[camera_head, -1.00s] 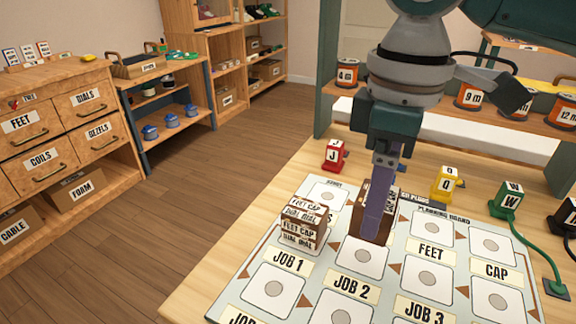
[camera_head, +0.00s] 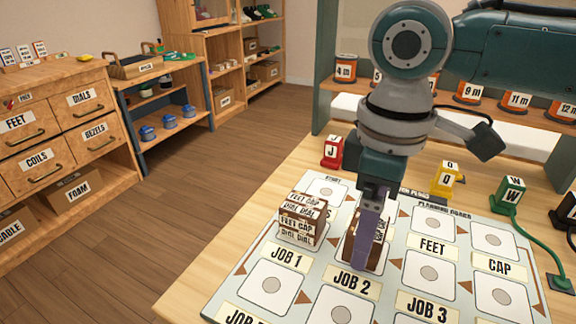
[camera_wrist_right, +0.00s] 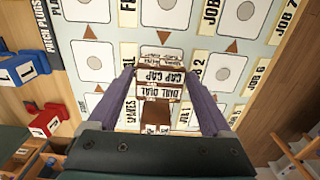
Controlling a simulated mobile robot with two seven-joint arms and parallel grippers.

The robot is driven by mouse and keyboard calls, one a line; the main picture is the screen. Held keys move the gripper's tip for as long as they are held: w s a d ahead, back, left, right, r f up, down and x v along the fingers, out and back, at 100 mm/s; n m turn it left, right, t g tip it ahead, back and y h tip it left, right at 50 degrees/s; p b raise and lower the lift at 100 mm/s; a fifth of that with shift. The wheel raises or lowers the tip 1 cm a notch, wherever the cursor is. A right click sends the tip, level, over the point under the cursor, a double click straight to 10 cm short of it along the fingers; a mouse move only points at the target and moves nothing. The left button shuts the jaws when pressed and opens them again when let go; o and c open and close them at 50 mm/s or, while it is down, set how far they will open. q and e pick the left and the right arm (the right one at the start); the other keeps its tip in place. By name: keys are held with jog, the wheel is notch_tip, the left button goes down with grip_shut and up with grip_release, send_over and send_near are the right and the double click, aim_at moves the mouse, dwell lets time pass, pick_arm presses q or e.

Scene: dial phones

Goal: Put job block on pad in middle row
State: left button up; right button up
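My right gripper (camera_head: 366,256) points down over the planning board (camera_head: 240,284). Its fingers stand either side of a brown and white labelled block (camera_head: 378,236), just above the "JOB 2" label. The wrist view shows the block (camera_wrist_right: 160,76), with "CAP CAP" and "DIAL DIAL" faces, between both fingertips (camera_wrist_right: 160,72). I cannot tell whether the block touches the pad beneath, which it mostly hides. My left gripper is not in view.
Bare pads with grey discs (camera_head: 431,273) lie right of and in front of the held block. Red (camera_head: 332,152), yellow (camera_head: 445,178) and green (camera_head: 508,195) lettered items stand behind the board. A shelf with orange spools (camera_head: 468,93) is at the back.

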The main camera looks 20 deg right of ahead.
jog(key=shift+o, duration=0.7)
